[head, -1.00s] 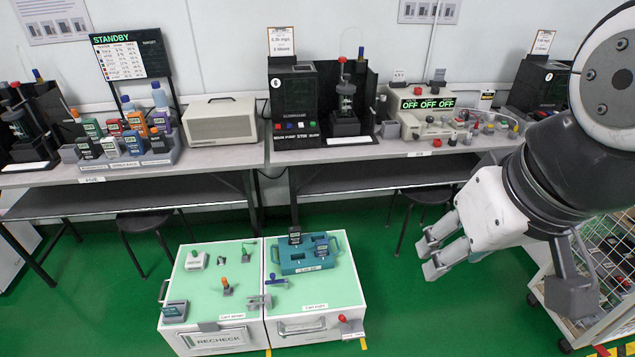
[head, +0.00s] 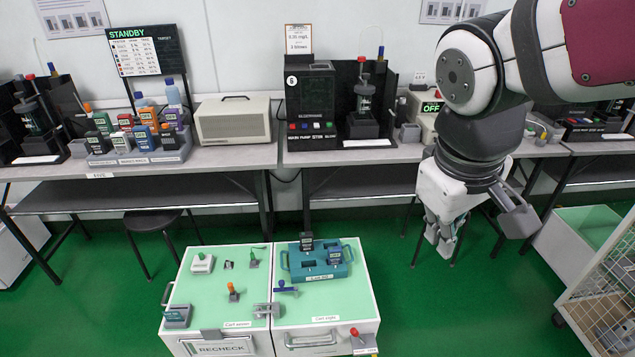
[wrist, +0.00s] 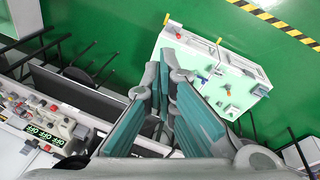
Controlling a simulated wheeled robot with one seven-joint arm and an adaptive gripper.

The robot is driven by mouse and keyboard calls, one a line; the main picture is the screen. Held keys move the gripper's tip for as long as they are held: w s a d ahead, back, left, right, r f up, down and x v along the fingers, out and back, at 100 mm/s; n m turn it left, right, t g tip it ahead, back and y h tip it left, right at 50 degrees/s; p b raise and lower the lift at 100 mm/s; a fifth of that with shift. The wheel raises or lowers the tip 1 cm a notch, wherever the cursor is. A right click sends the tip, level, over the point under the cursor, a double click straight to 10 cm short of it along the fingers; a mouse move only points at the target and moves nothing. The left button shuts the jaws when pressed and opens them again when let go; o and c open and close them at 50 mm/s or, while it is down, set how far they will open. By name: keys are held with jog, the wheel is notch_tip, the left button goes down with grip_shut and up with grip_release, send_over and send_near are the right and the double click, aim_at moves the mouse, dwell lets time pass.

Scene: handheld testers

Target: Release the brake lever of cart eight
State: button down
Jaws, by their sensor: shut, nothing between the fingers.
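Cart eight (head: 352,290) is the right one of two white carts with pale green tops, low on the floor in the head view. A red-knobbed lever (head: 356,333) stands at its front right corner, above a small label; I take it to be the brake lever. My gripper (head: 440,245) hangs to the right of the cart and behind it, apart from it, fingers pointing down. It is shut and empty. In the wrist view its fingers (wrist: 165,75) lie in front of part of the carts.
Cart seven (head: 215,325) stands against cart eight's left side. A teal tray (head: 341,271) with dark handheld testers sits on cart eight. Benches (head: 235,158) with equipment line the wall behind. A wire-mesh trolley (head: 605,300) stands at right. Green floor between trolley and cart is clear.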

jog(key=w+a+f+n+h+b, duration=0.1)
jog(key=w+a+f+n+b, duration=0.25)
jog(key=w+f, duration=0.45)
jog(key=w+a+f+n+g+h+b, duration=0.1)
jog(key=w+a+f+n+h+b, duration=0.3)
jog(key=f, duration=0.9)
jog(key=w+f+n+y+b, duration=0.1)
jog(key=w+f+n+b, duration=0.2)
jog(key=w+f+b, duration=0.5)
jog(key=a+f+n+b, duration=0.2)
jog(key=f+n, duration=0.1)
jog(key=f, duration=0.9)
jog(key=s+a+f+n+b, duration=0.1)
jog(key=a+f+n+b, duration=0.1)
jog(key=f, duration=1)
jog(key=a+f+n+h+b, duration=0.1)
jog(key=a+f+n, duration=0.3)
jog(key=f, duration=0.9)
jog(key=shift+s+a+b, duration=0.2)
jog(key=shift+a+b, duration=0.05)
jog(key=shift+b, duration=0.6)
jog(key=shift+f, duration=0.15)
jog(key=b, duration=0.5)
send_near(359, 337)
jog(key=shift+s+a+f, duration=0.1)
jog(key=shift+a+f, duration=0.1)
jog(key=shift+f, duration=1)
jog(key=shift+s+a+f, duration=0.1)
jog(key=shift+a+f, duration=0.15)
jog(key=shift+f, duration=1)
